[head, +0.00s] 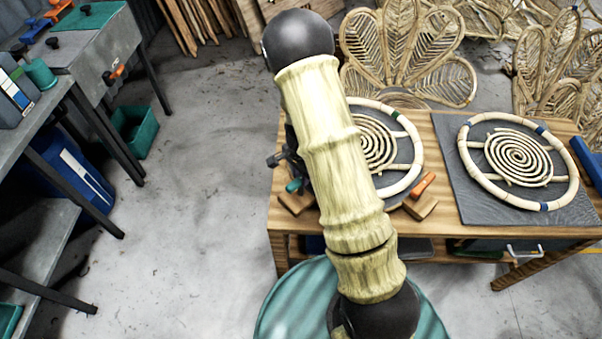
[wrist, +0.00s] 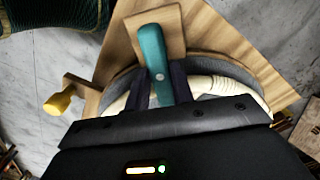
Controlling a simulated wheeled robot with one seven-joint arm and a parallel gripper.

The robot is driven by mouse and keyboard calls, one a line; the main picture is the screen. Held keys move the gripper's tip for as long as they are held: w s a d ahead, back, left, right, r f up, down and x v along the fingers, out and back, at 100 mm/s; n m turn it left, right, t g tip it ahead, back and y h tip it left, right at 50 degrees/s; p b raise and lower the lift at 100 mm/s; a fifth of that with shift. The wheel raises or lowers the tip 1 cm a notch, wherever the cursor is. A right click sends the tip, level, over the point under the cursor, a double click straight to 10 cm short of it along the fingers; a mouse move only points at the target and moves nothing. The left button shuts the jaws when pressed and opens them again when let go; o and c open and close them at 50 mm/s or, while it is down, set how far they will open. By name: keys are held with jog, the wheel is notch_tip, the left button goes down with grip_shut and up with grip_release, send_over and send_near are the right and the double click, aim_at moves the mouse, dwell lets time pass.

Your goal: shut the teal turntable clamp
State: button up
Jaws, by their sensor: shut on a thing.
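The teal turntable clamp is a short teal lever (wrist: 151,50) on a wooden block (wrist: 172,25) in the wrist view. My gripper (wrist: 163,78) is shut on this lever, with one dark finger on each side of it. In the head view the teal lever (head: 293,186) shows as a small piece at the left of the turntable, above a wooden block (head: 296,204). My gripper's dark parts (head: 284,160) show just above it. My arm hides the left part of the turntable and its rattan ring (head: 407,133).
An orange clamp (head: 424,185) sits at the turntable's right. A second ringed spiral lies on a slate board (head: 467,205) to the right. A yellow knob (wrist: 57,103) sticks out left of the clamp in the wrist view. The floor left of the wooden table (head: 440,150) is clear.

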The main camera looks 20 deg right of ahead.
dwell(0.4)
jog(key=o, duration=1)
notch_tip(320, 180, up, 18)
jog(key=shift+f, duration=0.25)
